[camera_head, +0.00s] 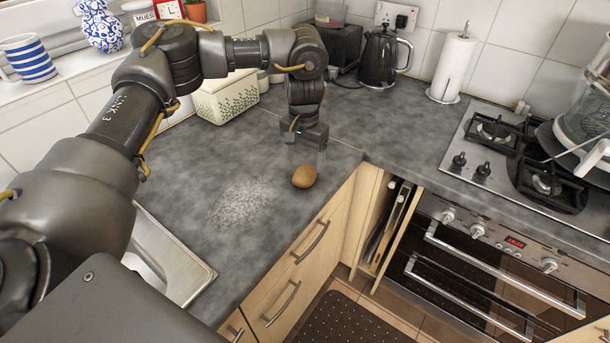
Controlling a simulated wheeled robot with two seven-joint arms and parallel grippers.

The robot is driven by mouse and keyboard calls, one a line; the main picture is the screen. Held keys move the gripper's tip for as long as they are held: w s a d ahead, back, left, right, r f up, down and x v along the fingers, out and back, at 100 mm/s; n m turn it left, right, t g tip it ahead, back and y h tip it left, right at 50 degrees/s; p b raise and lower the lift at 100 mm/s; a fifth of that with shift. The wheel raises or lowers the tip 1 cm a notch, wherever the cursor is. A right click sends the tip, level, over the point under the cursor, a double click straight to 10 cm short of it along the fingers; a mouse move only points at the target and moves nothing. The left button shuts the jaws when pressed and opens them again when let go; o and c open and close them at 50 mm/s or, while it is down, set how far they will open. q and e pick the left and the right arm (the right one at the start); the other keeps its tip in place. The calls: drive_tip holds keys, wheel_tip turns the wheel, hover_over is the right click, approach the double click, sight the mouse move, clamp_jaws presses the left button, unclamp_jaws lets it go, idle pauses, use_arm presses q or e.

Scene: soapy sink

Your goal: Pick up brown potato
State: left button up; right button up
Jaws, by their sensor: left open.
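A brown potato (305,176) lies on the grey worktop (190,205), close to its front edge above the wooden drawers. My left gripper (306,154) points down just above and behind the potato. It is open, and its thin, pale fingers are hard to make out against the worktop. I see no grip on the potato, and I cannot tell if a finger touches it. My right gripper is not in view.
A patterned white container (226,98) stands behind my left arm. A black kettle (384,57) and paper towel roll (453,66) stand at the back. The gas hob (500,150) is right, the metal sink edge (175,260) lower left. White specks (243,206) lie left of the potato.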

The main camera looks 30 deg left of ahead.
sight(304, 170)
use_arm(q)
drive_tip(key=shift+d, duration=0.2)
drive_tip(key=shift+s+d+f, duration=0.1)
drive_tip(key=shift+s+f, duration=0.15)
drive_tip(key=shift+s, duration=0.05)
wheel_tip(304, 170, down, 4)
drive_tip(key=shift+s+r+p, duration=0.1)
drive_tip(key=shift+r+p, duration=0.05)
drive_tip(key=shift+p, duration=0.75)
drive_tip(key=shift+f, duration=0.5)
drive_tip(key=shift+c, duration=0.9)
drive_tip(key=c, duration=1)
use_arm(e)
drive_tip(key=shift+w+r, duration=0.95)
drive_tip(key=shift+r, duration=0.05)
